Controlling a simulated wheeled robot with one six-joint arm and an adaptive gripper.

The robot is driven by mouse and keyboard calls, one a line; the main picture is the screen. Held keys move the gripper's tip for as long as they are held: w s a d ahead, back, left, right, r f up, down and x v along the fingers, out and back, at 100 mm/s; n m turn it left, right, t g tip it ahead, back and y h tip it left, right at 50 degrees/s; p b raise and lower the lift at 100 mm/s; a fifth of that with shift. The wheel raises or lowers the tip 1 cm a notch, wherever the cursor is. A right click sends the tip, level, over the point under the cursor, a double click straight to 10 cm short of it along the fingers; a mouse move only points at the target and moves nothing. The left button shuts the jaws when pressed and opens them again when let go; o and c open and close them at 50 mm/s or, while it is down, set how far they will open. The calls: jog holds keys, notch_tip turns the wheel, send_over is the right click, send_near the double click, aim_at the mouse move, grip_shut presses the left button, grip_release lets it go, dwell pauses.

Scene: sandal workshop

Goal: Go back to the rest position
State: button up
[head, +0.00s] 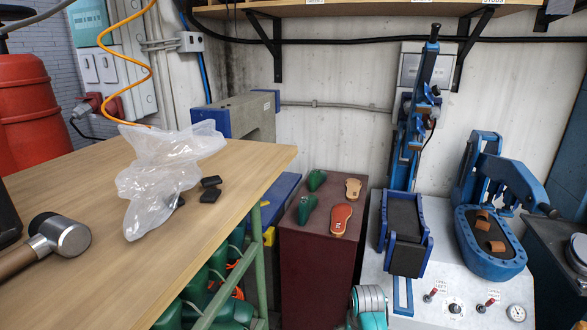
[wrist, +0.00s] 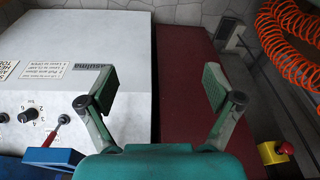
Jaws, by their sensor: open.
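My gripper (wrist: 163,88) is open in the wrist view. Its two fingers stand wide apart with nothing between them. Behind the fingers are a white machine panel (wrist: 50,80) on the left and a dark red surface (wrist: 188,60) on the right. In the head view a teal and silver part of my arm (head: 370,308) shows at the bottom edge, in front of the machine and beside the dark red cabinet (head: 318,262). The fingertips cannot be made out there.
Green lasts (head: 306,208) and soles (head: 341,219) lie on the cabinet. The blue press (head: 490,255) holds brown pieces (head: 483,226). A wooden table (head: 100,285) at left carries a hammer (head: 70,238) and a plastic bag (head: 160,180). An orange coiled hose (wrist: 285,45) hangs at the wrist view's upper right.

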jog(key=s+f+t, duration=0.3)
jog(key=s+f, duration=0.9)
jog(key=s, duration=0.2)
jog(key=s+n+t, duration=0.1)
jog(key=s+t, duration=0.2)
jog(key=s, duration=1.3)
jog(key=s+r+t, duration=0.3)
jog(key=s+r, duration=0.7)
jog(key=s, duration=0.5)
jog(key=s+r+t, duration=0.1)
jog(key=s+r, duration=0.4)
jog(key=r, duration=0.3)
jog(key=s+r+n+t, duration=0.1)
jog(key=s+r, duration=0.3)
jog(key=r, duration=0.5)
jog(key=shift+s+d+r+t, duration=0.2)
jog(key=shift+s+r+t, duration=0.15)
jog(key=shift+t, duration=0.35)
